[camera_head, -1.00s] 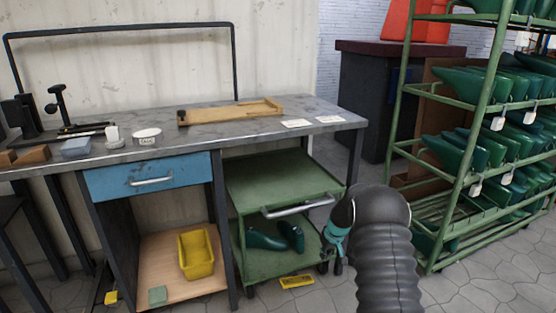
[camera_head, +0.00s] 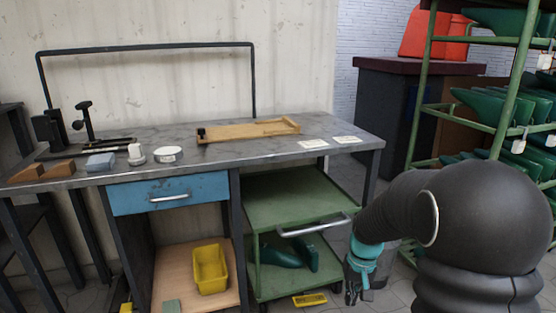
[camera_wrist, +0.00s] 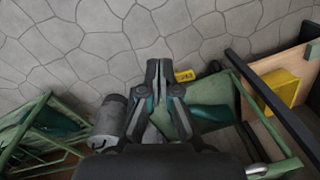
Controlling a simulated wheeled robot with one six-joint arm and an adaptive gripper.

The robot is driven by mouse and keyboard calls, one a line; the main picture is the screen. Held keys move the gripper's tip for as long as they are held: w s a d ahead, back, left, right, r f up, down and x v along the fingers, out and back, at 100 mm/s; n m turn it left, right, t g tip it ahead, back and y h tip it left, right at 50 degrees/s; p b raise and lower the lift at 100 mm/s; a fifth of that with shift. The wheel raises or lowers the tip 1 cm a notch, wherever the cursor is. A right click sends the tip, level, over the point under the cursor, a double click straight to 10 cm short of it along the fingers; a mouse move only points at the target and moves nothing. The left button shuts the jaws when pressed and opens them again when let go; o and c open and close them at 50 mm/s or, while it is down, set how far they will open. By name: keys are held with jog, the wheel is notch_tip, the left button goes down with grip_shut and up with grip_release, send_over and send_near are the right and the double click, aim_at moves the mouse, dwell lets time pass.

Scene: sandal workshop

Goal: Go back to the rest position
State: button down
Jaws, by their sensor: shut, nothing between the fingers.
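My gripper (camera_head: 357,290) is at the lower right in the head view, in front of the right side of the green cart (camera_head: 290,203). It points down and holds nothing. In the wrist view my gripper (camera_wrist: 158,66) has its fingertips close together above the grey stone floor. My dark arm fills the lower right of the head view and hides part of the floor and shelf rack.
A grey workbench (camera_head: 240,150) with a blue drawer (camera_head: 170,194) carries a wooden tray (camera_head: 248,131) and small items. A yellow bin (camera_head: 210,270) stands below. A green rack (camera_head: 418,100) with green shoe forms is at the right. Floor (camera_wrist: 60,40) is clear beyond my fingertips.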

jog(key=s+a+r+t+p, duration=0.3)
jog(key=s+r+t+p, duration=0.2)
jog(key=s+r, duration=1.7)
jog(key=shift+s+r+n+t+h, duration=0.3)
jog(key=shift+r+n+h, duration=0.1)
jog(key=shift+r, duration=0.15)
